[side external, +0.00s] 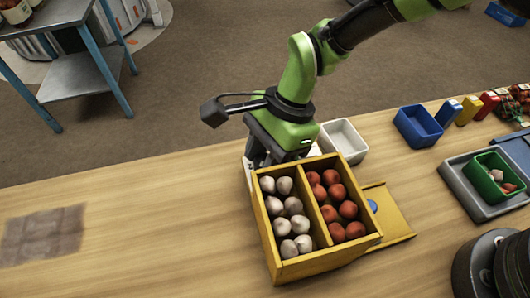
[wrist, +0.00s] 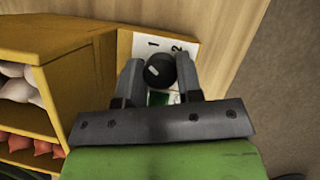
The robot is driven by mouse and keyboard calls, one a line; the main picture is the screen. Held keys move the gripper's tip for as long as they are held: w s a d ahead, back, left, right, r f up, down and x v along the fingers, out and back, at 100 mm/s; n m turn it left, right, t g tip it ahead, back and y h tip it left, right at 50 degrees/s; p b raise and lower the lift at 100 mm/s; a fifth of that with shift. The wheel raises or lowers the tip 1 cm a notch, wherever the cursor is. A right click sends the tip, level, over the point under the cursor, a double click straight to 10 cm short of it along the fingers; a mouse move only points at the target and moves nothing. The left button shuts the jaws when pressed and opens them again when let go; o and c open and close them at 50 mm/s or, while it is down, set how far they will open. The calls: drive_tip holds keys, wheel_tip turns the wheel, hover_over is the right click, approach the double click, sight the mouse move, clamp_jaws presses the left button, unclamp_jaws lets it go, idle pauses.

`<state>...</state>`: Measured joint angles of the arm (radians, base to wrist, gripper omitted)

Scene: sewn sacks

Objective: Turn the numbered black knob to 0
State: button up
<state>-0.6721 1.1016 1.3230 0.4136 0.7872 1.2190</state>
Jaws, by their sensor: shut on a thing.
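The black knob (wrist: 160,69) stands on a white plate (wrist: 150,45) printed with the digits 1 and 2; other markings are hidden by my gripper. A pale mark shows on the left part of the knob's top; which number it points at I cannot tell. My gripper (wrist: 159,78) is shut on the knob, one finger on each side. In the side external view my gripper (side external: 258,158) is low behind the far left corner of the yellow wooden box, and the knob is hidden there.
The two-compartment yellow box (side external: 322,262) holds garlic-like white bulbs (side external: 284,205) and red round produce (side external: 337,200), close beside my gripper. A white bin (side external: 343,140) and a blue bin (side external: 418,127) stand to its right. The table's left side is clear except for a brown mat (side external: 43,232).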

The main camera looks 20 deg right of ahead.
drive_tip(key=n+g+h, duration=0.1)
drive_tip(key=n, duration=0.3)
drive_tip(key=o, duration=0.9)
drive_tip(key=v, duration=1)
drive_tip(key=shift+w, duration=0.3)
